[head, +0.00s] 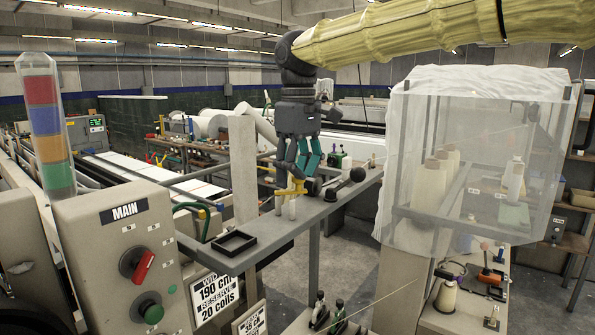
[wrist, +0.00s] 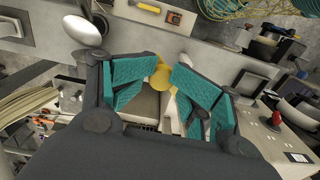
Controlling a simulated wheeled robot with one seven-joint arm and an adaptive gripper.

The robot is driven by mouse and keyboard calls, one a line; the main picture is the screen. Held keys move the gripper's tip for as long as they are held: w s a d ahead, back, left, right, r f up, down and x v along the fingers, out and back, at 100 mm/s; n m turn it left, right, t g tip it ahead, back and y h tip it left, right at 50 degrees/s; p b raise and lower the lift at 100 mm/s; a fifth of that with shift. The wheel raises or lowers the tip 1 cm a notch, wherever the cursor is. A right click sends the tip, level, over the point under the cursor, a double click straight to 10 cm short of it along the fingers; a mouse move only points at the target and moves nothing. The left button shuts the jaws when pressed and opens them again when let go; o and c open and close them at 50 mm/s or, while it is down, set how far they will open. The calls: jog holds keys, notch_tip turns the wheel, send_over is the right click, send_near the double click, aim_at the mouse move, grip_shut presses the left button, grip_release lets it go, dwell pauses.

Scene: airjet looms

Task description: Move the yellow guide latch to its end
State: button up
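The yellow guide latch (head: 290,188) sits at the edge of the long grey rail, above small white posts. My gripper (head: 298,172) points down from above, its teal-padded fingers right at the latch. In the wrist view, a rounded yellow part of the latch (wrist: 161,76) shows between the fingertips of my gripper (wrist: 163,72). The tips are close on either side of it. I cannot tell whether they press on it. The fingers hide part of the latch.
The grey rail (head: 270,240) carries a black tray (head: 234,243) to the left and a dark ball-ended part (head: 357,174) to the right. A control box (head: 125,265) with a red switch stands front left. A clear draped case (head: 470,150) stands right of my gripper.

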jog(key=shift+s+r, duration=0.3)
jog(key=shift+w+r, duration=0.25)
jog(key=shift+r, duration=0.25)
notch_tip(320, 180, up, 11)
jog(key=shift+s, duration=0.25)
